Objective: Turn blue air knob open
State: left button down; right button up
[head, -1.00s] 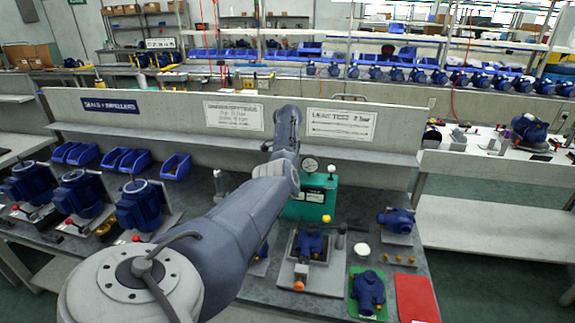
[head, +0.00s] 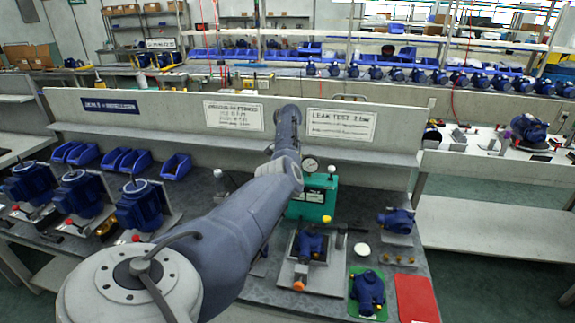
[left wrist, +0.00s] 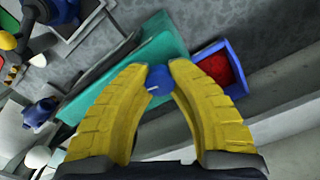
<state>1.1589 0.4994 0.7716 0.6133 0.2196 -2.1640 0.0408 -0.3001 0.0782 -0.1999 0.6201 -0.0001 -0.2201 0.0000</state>
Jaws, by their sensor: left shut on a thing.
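The blue air knob (left wrist: 160,79), with a short white mark on it, sits at the edge of the green test box in the left wrist view. My left gripper (left wrist: 158,72) has yellow ribbed fingers, one on each side of the knob, and is shut on it. The green box (head: 300,209) stands on the bench in the head view, with a round gauge (head: 310,165) on top. My left arm hides the knob and the left gripper there. My right gripper is in neither view.
A blue pump (head: 311,242) sits in a fixture in front of the green box. Another pump (head: 368,290) lies on a green mat, left of a red sheet (head: 416,298). Blue bins (head: 176,166) and large blue motors (head: 139,205) stand to the left.

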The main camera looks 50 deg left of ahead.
pick_arm(q)
jog(key=shift+w+r, duration=0.1)
jog(key=shift+w, duration=0.05)
jog(key=c, duration=1.1)
grip_release()
jog(key=shift+o, duration=0.2)
notch_tip(320, 180, up, 12)
